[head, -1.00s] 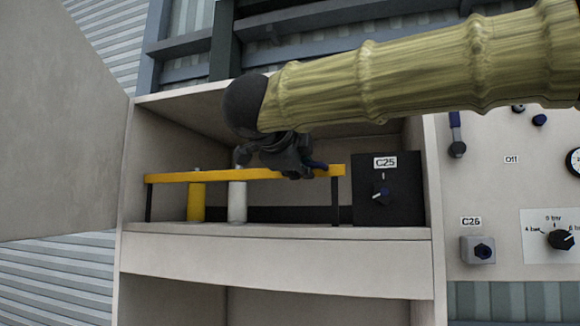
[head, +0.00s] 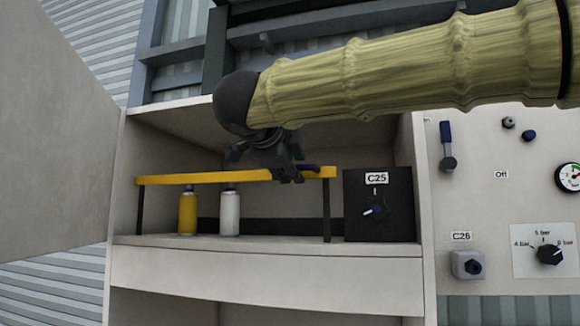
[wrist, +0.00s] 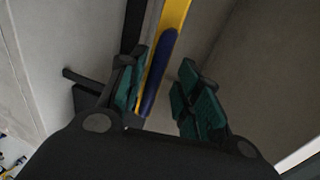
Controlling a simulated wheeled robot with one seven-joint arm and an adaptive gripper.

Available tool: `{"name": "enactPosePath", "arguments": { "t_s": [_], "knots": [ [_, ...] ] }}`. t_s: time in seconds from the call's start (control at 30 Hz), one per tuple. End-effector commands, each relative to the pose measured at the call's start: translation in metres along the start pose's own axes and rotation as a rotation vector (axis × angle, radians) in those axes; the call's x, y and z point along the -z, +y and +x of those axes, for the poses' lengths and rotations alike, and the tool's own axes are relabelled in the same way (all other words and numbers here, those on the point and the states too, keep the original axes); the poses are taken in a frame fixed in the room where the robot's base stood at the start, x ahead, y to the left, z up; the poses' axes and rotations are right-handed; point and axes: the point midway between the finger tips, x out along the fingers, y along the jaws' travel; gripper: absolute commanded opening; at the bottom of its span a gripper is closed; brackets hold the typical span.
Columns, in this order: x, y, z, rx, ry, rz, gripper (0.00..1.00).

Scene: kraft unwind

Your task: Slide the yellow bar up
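The yellow bar (head: 205,178) spans the cabinet's upper compartment on black posts, above the bottle tops. It also shows in the wrist view (wrist: 174,18). A dark blue handle (wrist: 156,88) lies along it. My gripper (head: 290,172) is at the bar's right part. In the wrist view my gripper (wrist: 162,95) has its teal-padded fingers apart, with the blue handle between them. The handle is close against the left finger, and a gap shows at the right finger. Whether the left finger touches it, I cannot tell.
A yellow bottle (head: 188,214) and a white bottle (head: 230,214) stand below the bar. A black box labelled C25 (head: 377,222) with a knob sits right of it. The shelf (head: 250,252) is below. A panel with knobs and a gauge (head: 500,205) is at right.

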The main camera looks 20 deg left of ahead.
Motion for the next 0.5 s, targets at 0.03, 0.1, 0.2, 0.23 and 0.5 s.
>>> {"name": "enactPosePath", "arguments": {
  "t_s": [0.03,0.1,0.2,0.23,0.5],
  "knots": [
    [0.001,0.001,0.001,-0.001,0.001,0.000,0.34],
    [0.001,0.001,0.000,-0.001,0.001,0.000,0.34],
    [0.001,0.001,-0.006,-0.001,0.001,-0.001,0.34],
    [0.001,0.001,-0.009,-0.001,0.001,-0.001,0.34],
    [0.001,0.000,-0.053,0.001,0.001,0.000,0.34]
  ]
}}
